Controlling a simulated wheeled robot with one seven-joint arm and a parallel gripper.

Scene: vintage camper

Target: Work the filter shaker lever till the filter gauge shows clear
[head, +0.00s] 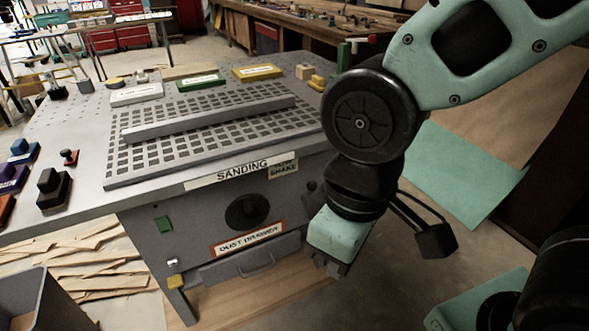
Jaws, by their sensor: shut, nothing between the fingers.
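The grey sanding table (112,215) fills the middle of the head view, with a sign reading SANDING on its front edge. A dark knob (311,187) below the label, partly beside my arm, may be the shaker lever. A round black dial-like part (247,211) is on the front panel; I cannot tell if it is the filter gauge, and no reading shows. My gripper (334,270) points down, shut and empty, right of the dust drawer, in front of the table's right side.
The dust drawer (250,262) with its handle is shut under its label. A perforated top (150,160) bears a long grey bar (210,119). Sanding blocks (55,188) stand at left. Scrap wood (85,262) lies on the floor. Floor at right is open around a green mat (462,170).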

